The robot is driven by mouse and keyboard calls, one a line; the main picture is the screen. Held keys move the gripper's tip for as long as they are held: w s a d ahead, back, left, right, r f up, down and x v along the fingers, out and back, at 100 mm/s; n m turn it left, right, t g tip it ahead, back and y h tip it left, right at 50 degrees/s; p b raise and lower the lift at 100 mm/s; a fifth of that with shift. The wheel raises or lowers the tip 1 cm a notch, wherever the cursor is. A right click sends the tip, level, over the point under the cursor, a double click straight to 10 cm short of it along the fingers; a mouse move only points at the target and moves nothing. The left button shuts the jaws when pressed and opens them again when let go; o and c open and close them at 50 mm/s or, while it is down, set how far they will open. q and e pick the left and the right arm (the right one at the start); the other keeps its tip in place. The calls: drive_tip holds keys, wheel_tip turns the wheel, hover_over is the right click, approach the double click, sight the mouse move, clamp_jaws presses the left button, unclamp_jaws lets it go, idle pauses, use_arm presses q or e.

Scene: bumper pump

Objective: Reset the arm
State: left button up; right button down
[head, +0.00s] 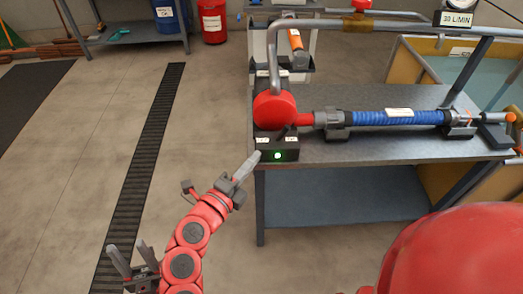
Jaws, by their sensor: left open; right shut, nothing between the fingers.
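A red round pump (273,108) stands at the left end of the grey workbench (360,98), joined to a bent grey pipe above it. A dark control box (287,151) with a glowing green light sits at the bench's front left corner. My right gripper (253,158) is shut and empty, its fingertips close to the left side of the box; I cannot tell whether they touch it. My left gripper (132,258) is open and empty at the lower left, away from the bench, with its two fingers pointing up.
A blue ribbed hose (385,117) runs right from the pump between grey couplings. A water tank (478,75) stands behind the bench at right. A red drum (212,22) and a blue drum (170,17) are at the back. The floor at left is clear around a drain grate (150,165).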

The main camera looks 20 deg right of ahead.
drive_tip(key=shift+s+a, duration=0.3)
drive_tip(key=shift+s, duration=0.05)
drive_tip(key=shift+r, duration=0.1)
